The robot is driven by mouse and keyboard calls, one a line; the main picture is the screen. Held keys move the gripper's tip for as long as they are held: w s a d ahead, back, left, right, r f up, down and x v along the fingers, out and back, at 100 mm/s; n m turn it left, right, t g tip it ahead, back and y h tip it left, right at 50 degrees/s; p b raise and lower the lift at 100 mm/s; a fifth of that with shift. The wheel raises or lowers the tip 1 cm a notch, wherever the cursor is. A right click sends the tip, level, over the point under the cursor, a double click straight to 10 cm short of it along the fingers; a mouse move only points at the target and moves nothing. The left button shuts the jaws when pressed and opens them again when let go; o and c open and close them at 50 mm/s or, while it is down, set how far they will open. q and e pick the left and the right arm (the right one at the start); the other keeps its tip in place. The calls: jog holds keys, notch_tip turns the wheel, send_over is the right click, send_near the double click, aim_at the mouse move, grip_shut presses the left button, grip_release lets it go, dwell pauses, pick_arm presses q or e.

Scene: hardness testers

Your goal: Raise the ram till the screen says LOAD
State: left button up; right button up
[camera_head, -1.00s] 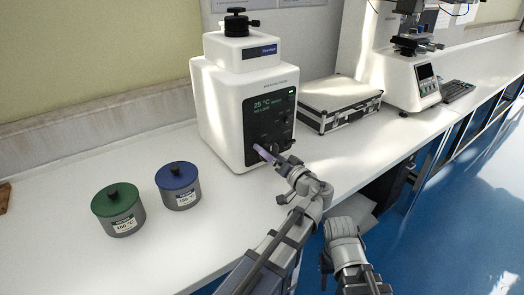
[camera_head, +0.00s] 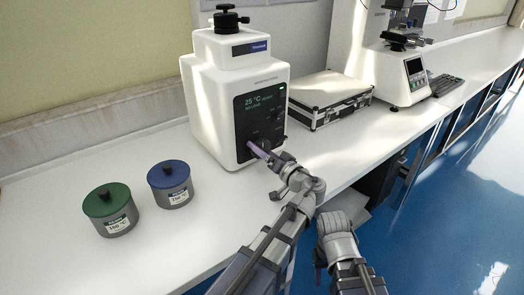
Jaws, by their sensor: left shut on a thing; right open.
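The white tester (camera_head: 222,120) stands on the bench with a dark front panel. Its screen (camera_head: 258,103) reads 25 °C, with a small line below that looks like NO LOAD. My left gripper (camera_head: 260,151) is at the lower part of this panel, shut on a dark knob (camera_head: 266,144) there. A pale purple bar runs from its wrist to the panel and partly hides the contact. I cannot make out the ram. My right gripper (camera_head: 335,222) is open, low in front of the bench edge; its fingers are largely hidden.
A green-lidded pot (camera_head: 109,211) and a blue-lidded pot (camera_head: 170,184) stand on the bench left of the tester. A silver case (camera_head: 330,99) lies to its right. Another instrument (camera_head: 401,73) and a keyboard (camera_head: 446,85) are further right.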

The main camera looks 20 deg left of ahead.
pick_arm(q)
jog(key=shift+m, duration=0.3)
jog(key=m, duration=0.4)
jog(key=shift+m, duration=0.3)
jog(key=m, duration=0.5)
jog(key=shift+r, duration=0.1)
jog(key=m, duration=1.1)
jog(key=shift+m, duration=0.3)
jog(key=o, duration=1.2)
jog(key=shift+m, duration=0.3)
jog(key=shift+c, duration=0.2)
jog(key=shift+s+d, duration=0.1)
